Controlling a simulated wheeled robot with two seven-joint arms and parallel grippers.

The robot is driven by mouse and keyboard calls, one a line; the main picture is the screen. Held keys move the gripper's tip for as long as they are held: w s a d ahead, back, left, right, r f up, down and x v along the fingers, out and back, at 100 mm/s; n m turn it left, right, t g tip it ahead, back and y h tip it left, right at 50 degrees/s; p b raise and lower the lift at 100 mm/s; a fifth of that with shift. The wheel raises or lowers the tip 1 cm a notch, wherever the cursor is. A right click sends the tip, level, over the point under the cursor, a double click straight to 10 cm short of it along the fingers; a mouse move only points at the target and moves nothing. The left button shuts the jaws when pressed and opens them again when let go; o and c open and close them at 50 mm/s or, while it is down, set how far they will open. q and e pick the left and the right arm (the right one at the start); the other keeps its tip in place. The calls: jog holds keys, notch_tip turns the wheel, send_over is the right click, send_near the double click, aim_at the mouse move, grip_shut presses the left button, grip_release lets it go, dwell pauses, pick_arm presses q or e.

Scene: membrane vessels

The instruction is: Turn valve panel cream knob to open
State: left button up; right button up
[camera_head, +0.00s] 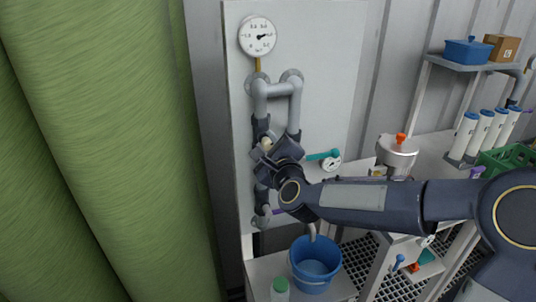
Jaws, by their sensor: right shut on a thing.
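The valve panel (330,95) is a pale upright board with grey pipes (283,88) and a round white gauge (257,36) at its top. The cream knob (266,145) shows as a small pale patch on the left pipe, mostly hidden by my right gripper. My right gripper (262,151) comes in from the right and is shut on the cream knob. The knob's exact angle cannot be told. My left gripper is out of view.
A teal-handled valve (323,155) and small gauge (331,164) sit right of my gripper. A steel vessel (397,152) and white cylinders (466,135) are at right.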

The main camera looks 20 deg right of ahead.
jog(key=n+b, duration=0.1)
jog(key=n, duration=0.1)
jog(key=shift+f+n, duration=0.1)
jog(key=shift+n, duration=0.3)
jog(key=n+b, duration=0.1)
jog(key=n, duration=0.1)
jog(key=shift+n, duration=0.4)
jog(key=n, duration=0.3)
jog(key=shift+n, duration=0.3)
jog(key=n, duration=0.3)
jog(key=shift+n, duration=0.3)
jog(key=n, duration=0.3)
jog(key=shift+n, duration=0.3)
jog(key=n+p, duration=0.1)
jog(key=n, duration=0.2)
jog(key=shift+n, duration=0.3)
jog(key=n+p, duration=0.1)
jog(key=n, duration=0.3)
jog(key=shift+n+p, duration=0.3)
jog(key=shift+p, duration=0.05)
jog(key=shift+n+p, duration=0.5)
jog(key=shift+n, duration=1.3)
